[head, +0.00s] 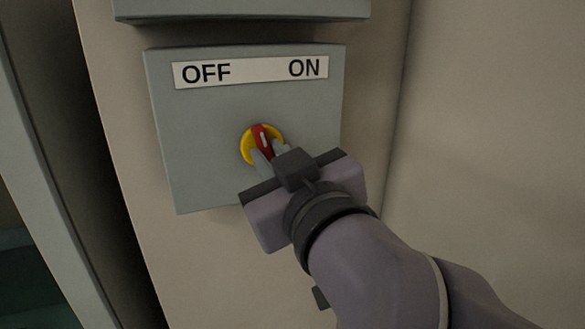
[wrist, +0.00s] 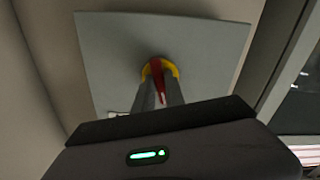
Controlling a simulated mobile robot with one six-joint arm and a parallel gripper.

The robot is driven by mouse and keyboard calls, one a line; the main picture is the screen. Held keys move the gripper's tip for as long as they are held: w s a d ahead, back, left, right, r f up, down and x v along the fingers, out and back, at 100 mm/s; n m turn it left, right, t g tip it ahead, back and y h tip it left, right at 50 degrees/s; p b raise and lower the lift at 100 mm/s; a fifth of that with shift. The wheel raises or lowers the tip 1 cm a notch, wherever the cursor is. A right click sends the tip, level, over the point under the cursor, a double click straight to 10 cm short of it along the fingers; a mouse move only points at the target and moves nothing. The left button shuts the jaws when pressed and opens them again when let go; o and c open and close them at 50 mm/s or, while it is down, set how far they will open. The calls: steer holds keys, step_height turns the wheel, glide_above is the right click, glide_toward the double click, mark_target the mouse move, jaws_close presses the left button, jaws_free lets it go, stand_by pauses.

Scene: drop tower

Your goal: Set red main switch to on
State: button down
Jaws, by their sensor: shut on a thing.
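The red main switch (head: 262,138) is a red handle with a pale mark on a round yellow plate (head: 246,146). It sits on a grey box (head: 200,140) under a label strip (head: 258,70) reading OFF at left and ON at right. The handle's visible upper end points nearly straight up, tilted slightly to the left. My gripper (head: 268,155) is at the handle from the lower right, its fingers shut on it. In the wrist view the red handle (wrist: 158,78) shows between the two fingers (wrist: 159,95). The fingers hide the handle's lower part.
Another grey box (head: 240,10) sits just above the switch box. The beige wall (head: 490,110) to the right is bare. A dark gap and a grey frame edge (head: 40,170) run along the left.

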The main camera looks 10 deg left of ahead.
steer(key=m+b, duration=0.1)
steer(key=m, duration=0.5)
steer(key=shift+b, duration=0.4)
steer(key=m+b, duration=0.1)
steer(key=m, duration=0.5)
steer(key=shift+a+r, duration=0.1)
steer(key=shift+r, duration=0.05)
steer(key=c, duration=1.4)
jaws_free()
steer(key=shift+f, duration=0.25)
